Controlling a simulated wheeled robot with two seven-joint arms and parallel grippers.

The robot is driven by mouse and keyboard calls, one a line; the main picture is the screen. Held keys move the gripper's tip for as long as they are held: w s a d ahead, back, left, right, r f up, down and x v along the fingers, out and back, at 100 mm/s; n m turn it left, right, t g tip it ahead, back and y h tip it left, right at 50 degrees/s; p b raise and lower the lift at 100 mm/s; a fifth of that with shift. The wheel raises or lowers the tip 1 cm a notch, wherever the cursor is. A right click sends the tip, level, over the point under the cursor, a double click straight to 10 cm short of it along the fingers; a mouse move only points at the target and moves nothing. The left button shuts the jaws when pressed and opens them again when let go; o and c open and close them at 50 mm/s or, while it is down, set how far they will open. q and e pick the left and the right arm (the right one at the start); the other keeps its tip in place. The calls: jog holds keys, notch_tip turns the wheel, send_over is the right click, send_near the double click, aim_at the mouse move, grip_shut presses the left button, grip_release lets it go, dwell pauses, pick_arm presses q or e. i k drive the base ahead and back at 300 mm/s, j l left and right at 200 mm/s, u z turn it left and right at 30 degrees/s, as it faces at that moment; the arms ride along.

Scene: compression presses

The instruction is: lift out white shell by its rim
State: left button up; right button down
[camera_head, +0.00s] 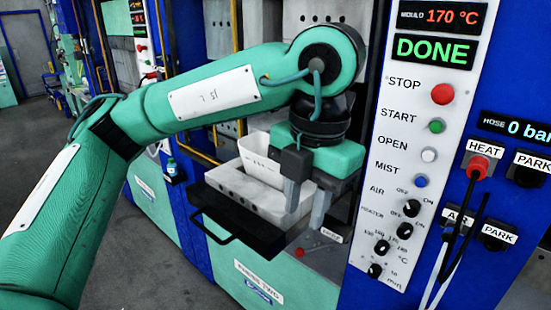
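The white shell (258,196) is an open, box-like tub in the open press, above the black front tray. Its near wall and part of its upper rim show; its right end is hidden behind my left gripper. My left gripper (306,212) points down at the shell's right end, with its two grey fingers apart. One finger overlaps the shell in the picture and the other is to the right of it. I cannot tell whether either finger touches the rim. My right gripper is not in view.
The black tray (238,228) with its handle juts out at the front. The control panel (410,150) stands close on the right, its display reading DONE and 170 °C. Cables (462,240) hang beside it. Open floor (125,250) lies at the left.

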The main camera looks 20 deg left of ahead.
aim_at(253, 148)
jog(key=i+j, duration=0.2)
jog(key=i, duration=0.3)
jog(key=i+j, duration=0.2)
jog(key=i, duration=0.35)
